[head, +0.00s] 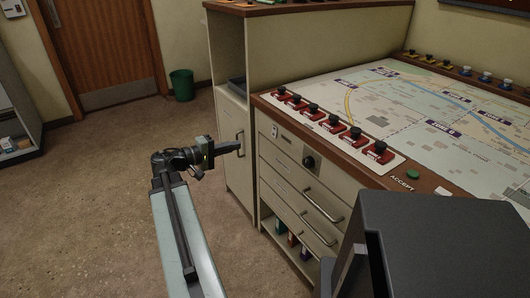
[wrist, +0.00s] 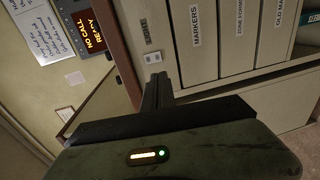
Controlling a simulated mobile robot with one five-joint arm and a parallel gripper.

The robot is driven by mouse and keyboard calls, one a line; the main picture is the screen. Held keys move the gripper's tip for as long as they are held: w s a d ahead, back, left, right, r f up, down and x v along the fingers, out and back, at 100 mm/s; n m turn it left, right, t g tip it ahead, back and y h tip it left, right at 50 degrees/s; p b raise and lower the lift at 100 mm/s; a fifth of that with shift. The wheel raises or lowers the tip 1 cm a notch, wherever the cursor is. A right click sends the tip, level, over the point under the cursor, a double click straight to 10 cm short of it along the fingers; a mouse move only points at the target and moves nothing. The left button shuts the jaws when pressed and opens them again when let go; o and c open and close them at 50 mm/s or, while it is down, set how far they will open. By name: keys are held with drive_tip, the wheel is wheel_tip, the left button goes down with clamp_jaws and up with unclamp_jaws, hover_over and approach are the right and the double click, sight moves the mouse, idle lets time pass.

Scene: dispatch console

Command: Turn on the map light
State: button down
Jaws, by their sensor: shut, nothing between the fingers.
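My gripper (head: 236,147) is in front of the cabinet under the map table, left of its drawer fronts, with its fingers closed together. In the wrist view its closed fingers (wrist: 157,90) point toward a small pale plate (wrist: 153,57) with two dark marks. I cannot tell whether they touch it. The plate also shows in the head view (head: 274,131), at the left of the top panel. A round black knob (head: 309,162) sits further right on that panel.
The map table (head: 400,95) carries red-based black knobs (head: 354,134) along its near edge and a green ACCEPT button (head: 412,174). Drawers (head: 300,205) with handles stick out below. A tall cabinet (head: 228,120) stands behind my gripper. Floor (head: 90,200) at left is clear.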

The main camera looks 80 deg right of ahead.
drive_tip(key=b, duration=0.2)
approach(273, 136)
drive_tip(key=x, duration=0.6)
drive_tip(key=shift+s+d, duration=0.25)
drive_tip(key=shift+d, duration=0.1)
drive_tip(key=shift+s+d+f, duration=0.2)
drive_tip(key=shift+s+d, duration=0.1)
drive_tip(key=shift+s, duration=0.15)
